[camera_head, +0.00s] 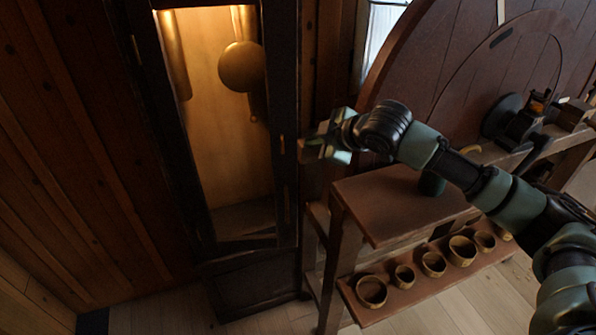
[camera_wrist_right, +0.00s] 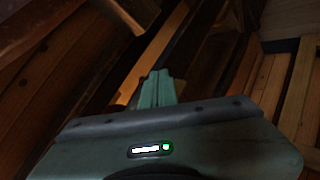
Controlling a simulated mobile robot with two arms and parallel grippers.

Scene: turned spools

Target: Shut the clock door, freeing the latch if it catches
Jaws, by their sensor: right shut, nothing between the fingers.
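A tall dark clock case with a lit interior stands left of centre in the head view. Its dark-framed door (camera_head: 287,190) fronts a brass pendulum bob (camera_head: 241,66) and hanging weights (camera_head: 175,55). I cannot tell whether the door is flush or slightly ajar. A small fitting that may be the latch (camera_head: 282,145) sits on the door's right side. My right gripper (camera_head: 318,146) is just right of the case's right edge; contact is unclear. In the right wrist view its fingers (camera_wrist_right: 156,80) are together and empty. My left gripper is out of view.
A wooden bench (camera_head: 405,205) stands right of the clock, under my right arm. Several turned bowls (camera_head: 371,291) sit on its lower shelf (camera_head: 415,291). A large round wooden panel (camera_head: 440,55) is behind. Plank floor (camera_head: 160,318) is open in front of the clock.

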